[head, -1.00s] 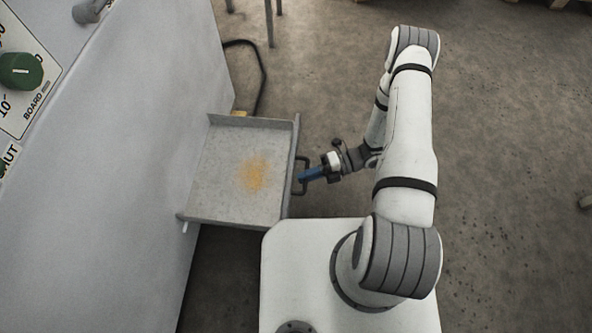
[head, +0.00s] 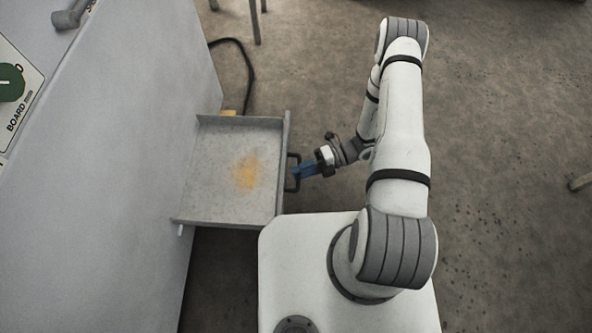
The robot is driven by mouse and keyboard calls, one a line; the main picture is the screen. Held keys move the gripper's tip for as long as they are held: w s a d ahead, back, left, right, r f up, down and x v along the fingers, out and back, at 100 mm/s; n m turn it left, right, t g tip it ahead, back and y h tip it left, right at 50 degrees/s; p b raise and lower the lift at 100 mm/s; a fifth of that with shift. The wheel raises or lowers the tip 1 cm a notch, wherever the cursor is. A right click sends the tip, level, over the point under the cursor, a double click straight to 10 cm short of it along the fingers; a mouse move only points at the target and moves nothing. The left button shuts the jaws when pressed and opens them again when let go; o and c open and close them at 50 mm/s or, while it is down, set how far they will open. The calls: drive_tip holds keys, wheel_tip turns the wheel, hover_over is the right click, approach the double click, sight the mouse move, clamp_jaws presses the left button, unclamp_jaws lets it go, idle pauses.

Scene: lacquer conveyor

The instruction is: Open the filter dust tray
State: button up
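The filter dust tray (head: 212,205) is a shallow grey metal tray standing well out from the side of the pale machine, with its inside in view. A patch of orange-yellow dust (head: 247,173) lies on its floor. A dark bar handle (head: 291,184) is on its right-hand front face. My gripper (head: 301,170), with blue fingers, is at this handle, coming from the right. The fingertips overlap the handle in the picture. From above I cannot tell whether they are shut on it or parted.
The machine's pale side panel (head: 110,150) fills the left, with a green knob (head: 10,84) on its label plate. A black cable (head: 248,75) runs on the floor behind the tray. Thin metal legs (head: 256,22) stand at the top. Concrete floor on the right is mostly clear.

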drive_tip(key=p+v, duration=0.1)
drive_tip(key=v, duration=0.6)
drive_tip(key=shift+d, duration=0.3)
wheel_tip(320, 180, up, 36)
drive_tip(key=w+d+n+h+p, duration=0.2)
drive_tip(key=n+h+p, duration=0.6)
drive_tip(key=n+p, duration=0.7)
drive_tip(key=s+r+n+t+h+p, duration=0.2)
drive_tip(key=r+n, duration=0.4)
drive_tip(key=r, duration=0.4)
drive_tip(key=s+d+r+n+t+h+p, duration=0.1)
drive_tip(key=s+r+n+p, duration=0.4)
drive_tip(key=r, duration=0.6)
drive_tip(key=s+d+r+n+t+h+p, duration=0.1)
drive_tip(key=s+r+n+t+h+p, duration=0.2)
drive_tip(key=r+n, duration=0.4)
wheel_tip(320, 180, up, 4)
drive_tip(key=shift+s+r+n+t+h+p, duration=0.2)
drive_tip(key=shift+n+t+h+p, duration=0.2)
drive_tip(key=shift+t+h+p, duration=0.3)
